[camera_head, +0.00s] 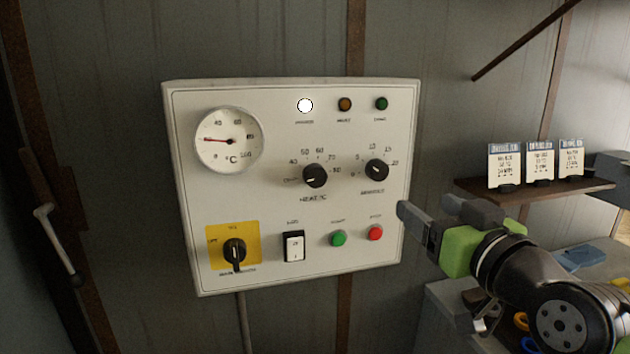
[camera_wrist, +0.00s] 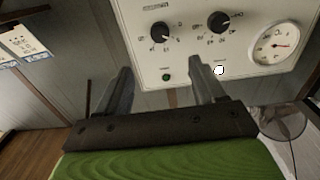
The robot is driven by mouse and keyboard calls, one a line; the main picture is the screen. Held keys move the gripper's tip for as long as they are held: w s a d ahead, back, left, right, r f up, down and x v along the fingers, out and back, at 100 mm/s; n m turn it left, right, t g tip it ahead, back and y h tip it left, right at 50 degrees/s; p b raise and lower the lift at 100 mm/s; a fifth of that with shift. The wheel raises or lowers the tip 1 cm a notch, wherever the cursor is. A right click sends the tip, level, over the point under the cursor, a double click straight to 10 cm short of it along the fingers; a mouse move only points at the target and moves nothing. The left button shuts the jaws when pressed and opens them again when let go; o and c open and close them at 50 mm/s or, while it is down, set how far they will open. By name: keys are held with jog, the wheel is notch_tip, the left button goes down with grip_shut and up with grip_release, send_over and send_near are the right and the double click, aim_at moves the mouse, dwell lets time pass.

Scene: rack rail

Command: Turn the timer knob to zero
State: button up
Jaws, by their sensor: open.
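The timer knob (camera_head: 377,170) is a round black knob with a pale mark, on the right of the white control panel (camera_head: 280,110). Its scale runs from 0 at left over the top to 20 at right. The mark seems to point to the upper left; the exact value is too small to read. In the wrist view, the panel appears turned over and the knob (camera_wrist: 160,31) lies beyond the fingertips. My gripper (camera_head: 424,204) is open and empty, below and right of the knob, apart from it. Its fingers also show in the wrist view (camera_wrist: 162,64).
A temperature knob (camera_head: 315,176) sits left of the timer knob. Below are a green button (camera_head: 338,239), a red button (camera_head: 375,233), a rocker switch (camera_head: 293,247) and a rotary switch (camera_head: 235,251). A shelf (camera_head: 530,190) with cards stands right. A white lamp (camera_head: 305,105) is lit.

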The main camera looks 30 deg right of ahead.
aim_at(381, 174)
jog(key=p+x, duration=0.2)
jog(key=x, duration=1.3)
jog(key=shift+w+d, duration=0.1)
jog(key=shift+c, duration=0.3)
jog(key=c, duration=1)
jog(key=shift+f+b, duration=0.1)
jog(key=shift+b, duration=0.4)
jog(key=n+b, duration=0.4)
jog(key=shift+f+b, duration=0.15)
jog(key=shift+b, duration=0.15)
jog(key=n+b, duration=0.3)
jog(key=n, duration=0.1)
jog(key=shift+r+n+b, duration=0.2)
jog(key=shift+n+b, duration=0.2)
